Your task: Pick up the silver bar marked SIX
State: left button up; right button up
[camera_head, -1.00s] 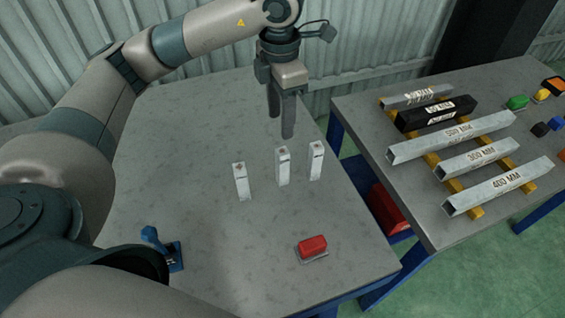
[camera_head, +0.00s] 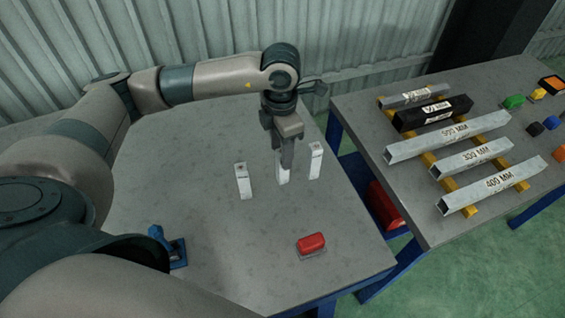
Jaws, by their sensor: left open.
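Three small silver-white bars stand upright on the near table: a left one (camera_head: 243,182), a middle one (camera_head: 283,175) and a right one (camera_head: 315,161). Each seems to have a small mark near its top, too small to read, so I cannot tell which is marked SIX. My left gripper (camera_head: 286,164) points down at the middle bar, its fingers overlapping the bar's upper part and hiding its top. The jaws are open; whether they touch the bar cannot be seen. My right gripper is not in view.
A red block (camera_head: 311,243) sits at the table's front, and a blue clamp-like piece (camera_head: 168,246) lies front left. On the right table (camera_head: 420,225), several long bars, including one marked 400 MM (camera_head: 492,188), rest on yellow strips.

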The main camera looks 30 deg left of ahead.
aim_at(282, 177)
pick_arm(q)
jog(key=shift+f, duration=0.7)
jog(key=shift+f+p, duration=0.25)
jog(key=shift+p, duration=0.15)
jog(key=f+p, duration=0.1)
jog(key=f, duration=0.1)
jog(key=f+p, duration=0.1)
jog(key=f, duration=0.1)
jog(key=shift+w, duration=0.2)
jog(key=shift+f, duration=0.35)
grip_shut()
jog(key=shift+r, duration=0.15)
